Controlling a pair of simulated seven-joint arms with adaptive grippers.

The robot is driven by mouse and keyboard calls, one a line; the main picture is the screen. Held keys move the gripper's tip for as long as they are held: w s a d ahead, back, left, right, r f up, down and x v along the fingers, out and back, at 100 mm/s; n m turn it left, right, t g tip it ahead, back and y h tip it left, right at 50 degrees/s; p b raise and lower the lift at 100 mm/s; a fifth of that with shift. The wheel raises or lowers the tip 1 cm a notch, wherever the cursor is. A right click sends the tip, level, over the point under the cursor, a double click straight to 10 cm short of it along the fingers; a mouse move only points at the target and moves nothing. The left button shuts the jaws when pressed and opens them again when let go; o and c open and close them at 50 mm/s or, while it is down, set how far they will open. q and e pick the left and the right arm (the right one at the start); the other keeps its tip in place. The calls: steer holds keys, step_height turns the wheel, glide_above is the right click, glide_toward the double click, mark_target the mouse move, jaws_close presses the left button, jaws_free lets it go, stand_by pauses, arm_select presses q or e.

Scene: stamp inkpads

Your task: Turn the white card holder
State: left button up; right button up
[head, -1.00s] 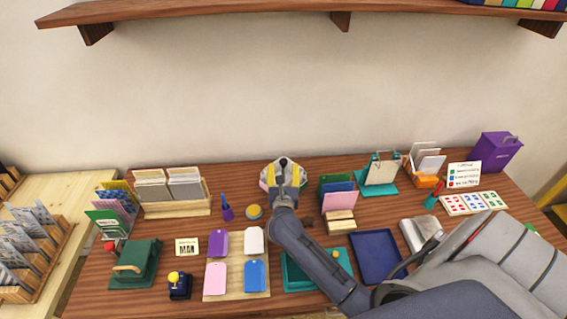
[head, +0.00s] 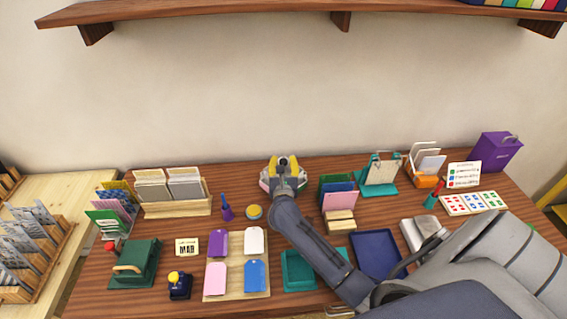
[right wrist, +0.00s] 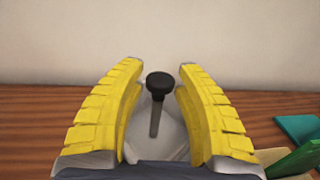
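The white card holder (right wrist: 171,128) shows in the right wrist view as a pale grey-white body with a slim post and a round black knob (right wrist: 160,80). In the head view only pale parts of it (head: 265,184) show around my right gripper, at the back middle of the table. My right gripper (head: 285,163) is over the holder, with its yellow fingers on either side of the knob. In the right wrist view the gripper (right wrist: 160,72) is open, with a narrow gap between knob and each finger. My left gripper is not in view.
A yellow-topped round pad (head: 254,211) and a purple stamp (head: 227,210) stand left of the holder. A wooden card box (head: 178,208) stands farther left.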

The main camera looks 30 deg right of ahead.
jaws_close()
stand_by(0.3)
steer(key=shift+d+n+t+y, duration=0.15)
steer(key=shift+n+t+y, duration=0.4)
steer(key=shift+y, duration=0.35)
steer(key=shift+n+t+y, duration=0.75)
steer(key=shift+n+y, duration=1)
steer(key=shift+y, duration=0.75)
steer(key=shift+f, duration=0.1)
steer(key=shift+o, duration=2.3)
jaws_free()
